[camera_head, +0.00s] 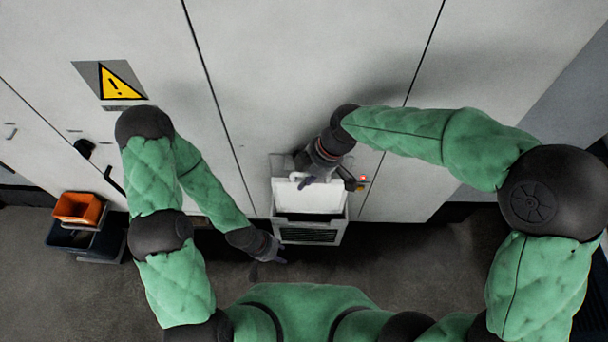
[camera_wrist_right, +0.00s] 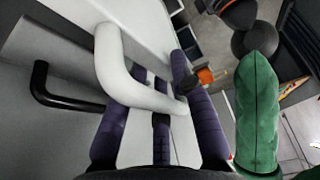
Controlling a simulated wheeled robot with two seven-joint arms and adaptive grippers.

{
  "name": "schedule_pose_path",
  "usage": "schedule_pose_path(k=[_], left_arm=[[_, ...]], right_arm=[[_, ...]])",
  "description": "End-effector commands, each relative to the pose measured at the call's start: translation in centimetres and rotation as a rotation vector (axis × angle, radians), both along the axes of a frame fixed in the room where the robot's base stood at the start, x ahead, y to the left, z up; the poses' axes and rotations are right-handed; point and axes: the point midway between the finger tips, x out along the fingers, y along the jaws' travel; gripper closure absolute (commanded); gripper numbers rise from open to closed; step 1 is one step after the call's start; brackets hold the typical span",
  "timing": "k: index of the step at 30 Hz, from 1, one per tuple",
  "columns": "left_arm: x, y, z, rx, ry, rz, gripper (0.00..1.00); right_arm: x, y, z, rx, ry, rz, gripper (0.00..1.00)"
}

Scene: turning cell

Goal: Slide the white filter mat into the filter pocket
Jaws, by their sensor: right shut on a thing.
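The white filter mat (camera_head: 312,197) is a flat pale panel, upright at the machine front in the head view. Its lower edge meets the dark opening of the filter pocket (camera_head: 311,238), a light frame with a dark grille; I cannot tell whether the edge is inside. My right gripper (camera_head: 306,183) is shut on the mat at its upper left. My left gripper (camera_head: 270,264) is empty, fingers apart, left of and below the pocket.
The pale machine wall (camera_head: 310,70) stands behind, with a yellow warning sign (camera_head: 120,84). A small panel with a lit red button (camera_head: 362,178) is right of the pocket. An orange bin (camera_head: 79,208) sits at far left. The dark floor (camera_head: 420,270) is clear at right.

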Motion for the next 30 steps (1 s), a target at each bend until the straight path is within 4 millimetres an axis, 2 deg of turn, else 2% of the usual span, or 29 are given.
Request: schedule_pose_path(k=[30], left_arm=[[0.0, 0.0, -5.4, 0.0, 0.0, 0.0, 0.6]], right_arm=[[0.0, 0.0, -6.3, 0.0, 0.0, -0.001, 1.0]])
